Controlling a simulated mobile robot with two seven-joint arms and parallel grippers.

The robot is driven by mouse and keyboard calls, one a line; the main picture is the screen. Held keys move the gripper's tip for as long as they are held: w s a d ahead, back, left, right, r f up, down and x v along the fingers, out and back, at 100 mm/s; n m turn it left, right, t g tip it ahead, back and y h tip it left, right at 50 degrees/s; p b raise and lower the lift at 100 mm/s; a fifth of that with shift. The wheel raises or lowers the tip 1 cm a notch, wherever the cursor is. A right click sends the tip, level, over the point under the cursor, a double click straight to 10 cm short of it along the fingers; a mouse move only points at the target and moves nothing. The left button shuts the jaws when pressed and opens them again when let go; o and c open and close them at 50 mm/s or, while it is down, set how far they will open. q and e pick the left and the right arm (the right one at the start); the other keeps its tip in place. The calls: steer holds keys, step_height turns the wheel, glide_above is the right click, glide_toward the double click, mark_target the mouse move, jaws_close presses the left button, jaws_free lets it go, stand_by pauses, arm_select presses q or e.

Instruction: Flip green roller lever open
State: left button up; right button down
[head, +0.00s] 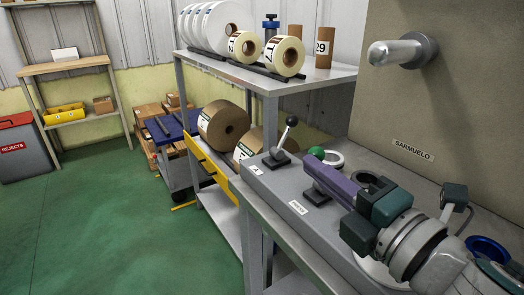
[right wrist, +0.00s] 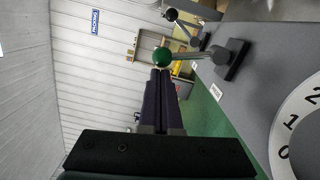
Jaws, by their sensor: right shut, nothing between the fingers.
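The green ball knob (head: 317,152) of the roller lever shows just beyond the fingertips of my right gripper (head: 311,166). In the right wrist view the green knob (right wrist: 162,57) sits right at the tips of the purple fingers (right wrist: 160,73). Its metal shaft runs right to a dark base (right wrist: 233,60) on the grey machine top. My right gripper is shut with nothing between its fingers. I cannot tell whether the tips touch the knob. My left gripper is not in view.
A second lever with a black knob (head: 292,120) stands on the grey machine top (head: 262,181), left of the green one. A beige panel (head: 440,100) with a metal spindle (head: 395,52) rises at the right. A shelf rack (head: 265,85) with rolls stands behind.

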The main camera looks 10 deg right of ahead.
steer(key=shift+w+d+r+m+p, duration=0.2)
steer(key=shift+d+r+m+p, duration=0.35)
steer(key=shift+m+p, duration=0.3)
steer(key=shift+w+d+r+m+g+p, duration=0.15)
steer(key=shift+w+d+m+p, duration=0.15)
steer(key=shift+d+m+p, duration=0.65)
steer(key=shift+w+d+f+m+g, duration=0.1)
steer(key=shift+w+d+m, duration=0.35)
steer(key=shift+m, duration=1.1)
steer(key=shift+w+d+r+m+g+p, duration=0.15)
steer(key=shift+d+m+p, duration=0.35)
steer(key=shift+d+m, duration=0.6)
steer(key=shift+a+f, duration=0.1)
steer(key=shift+a, duration=0.05)
